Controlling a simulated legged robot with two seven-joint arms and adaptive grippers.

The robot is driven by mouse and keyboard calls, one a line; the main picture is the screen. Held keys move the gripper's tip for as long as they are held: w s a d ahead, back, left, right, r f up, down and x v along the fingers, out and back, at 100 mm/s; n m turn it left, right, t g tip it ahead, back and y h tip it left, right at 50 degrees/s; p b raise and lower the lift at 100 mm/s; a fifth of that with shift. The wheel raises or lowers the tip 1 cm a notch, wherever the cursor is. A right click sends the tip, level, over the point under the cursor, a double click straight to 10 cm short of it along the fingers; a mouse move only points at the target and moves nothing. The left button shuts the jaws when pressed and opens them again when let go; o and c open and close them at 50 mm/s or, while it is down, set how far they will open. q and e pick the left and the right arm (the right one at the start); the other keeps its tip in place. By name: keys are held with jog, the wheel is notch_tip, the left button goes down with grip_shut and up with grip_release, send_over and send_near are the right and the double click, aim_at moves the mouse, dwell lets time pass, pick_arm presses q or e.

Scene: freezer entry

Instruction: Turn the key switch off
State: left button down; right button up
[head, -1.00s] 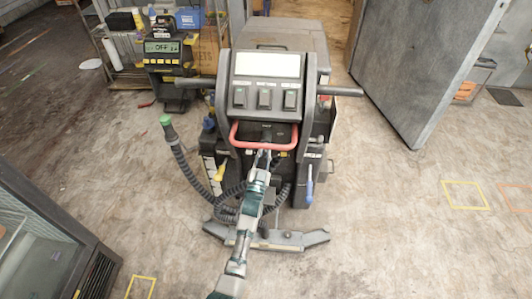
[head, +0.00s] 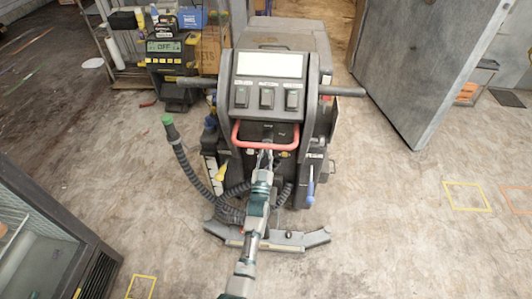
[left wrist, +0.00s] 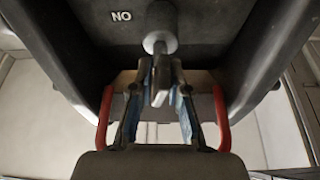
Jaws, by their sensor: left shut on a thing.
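The key switch (left wrist: 160,42) is a grey metal barrel with a flat key (left wrist: 160,96) on a dark panel in the left wrist view. Letters reading "NO", which look like an upside-down "ON", are printed beside it. My left gripper (left wrist: 160,72) has its two fingers on either side of the key and is shut on it. In the head view my left gripper (head: 267,150) reaches the front of the dark floor machine (head: 279,36), just below its red handle (head: 264,147). The key is too small to make out there. My right gripper is not in view.
The machine carries a blank screen (head: 269,65) and several switches. A hose with a green tip (head: 168,120) hangs at its left. A glass-fronted cabinet (head: 45,235) stands at lower left, a grey door (head: 420,70) at upper right.

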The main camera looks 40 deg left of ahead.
pick_arm(q)
jog(key=shift+f, duration=0.35)
dwell(0.3)
jog(key=c, duration=1.2)
grip_release()
jog(key=shift+c, duration=0.2)
jog(key=shift+r, duration=0.15)
jog(key=v, duration=1.2)
